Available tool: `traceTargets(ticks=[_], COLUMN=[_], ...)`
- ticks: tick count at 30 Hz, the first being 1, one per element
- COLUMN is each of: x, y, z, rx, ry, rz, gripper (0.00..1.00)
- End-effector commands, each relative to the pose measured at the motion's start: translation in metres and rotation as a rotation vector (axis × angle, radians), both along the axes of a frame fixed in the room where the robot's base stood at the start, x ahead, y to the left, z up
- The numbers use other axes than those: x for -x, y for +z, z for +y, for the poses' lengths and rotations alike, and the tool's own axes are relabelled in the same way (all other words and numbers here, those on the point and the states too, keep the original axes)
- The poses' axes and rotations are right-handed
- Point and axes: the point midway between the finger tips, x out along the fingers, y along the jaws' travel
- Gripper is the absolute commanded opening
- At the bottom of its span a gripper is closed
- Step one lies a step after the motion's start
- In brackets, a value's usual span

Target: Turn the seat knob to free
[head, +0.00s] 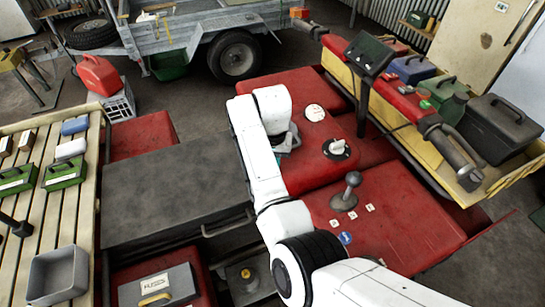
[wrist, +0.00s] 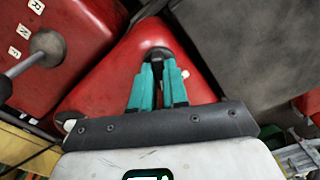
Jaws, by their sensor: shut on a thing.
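A dark round knob (wrist: 158,53), which I take for the seat knob, sits on the red bodywork, with the grey-black seat (wrist: 245,45) beside it in the wrist view. My gripper's teal fingers (wrist: 158,72) are shut on the knob, covering much of it; I cannot read its setting. In the head view my gripper (head: 288,140) is over the red body, right of the seat (head: 165,185), and the knob is hidden there.
A white-handled dial (head: 338,148) and white cap (head: 315,112) are right of my gripper. A gear lever (head: 351,185) with letter labels stands nearer. A handlebar (head: 450,150) and yellow tray (head: 535,160) are at right; a slatted bench (head: 30,215) is at left.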

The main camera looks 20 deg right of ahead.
Motion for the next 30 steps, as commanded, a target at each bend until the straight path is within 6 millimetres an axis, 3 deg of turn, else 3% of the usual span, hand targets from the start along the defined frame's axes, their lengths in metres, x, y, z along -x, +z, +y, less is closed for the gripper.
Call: traceTargets(ticks=[15,30], x=[-0.0008,-0.0011], y=[0.0009,0.0012], z=[-0.0006,0.0000], rx=[0.001,0.001], ry=[0.394,0.506], rz=[-0.003,-0.004], gripper=[0.00,0.00])
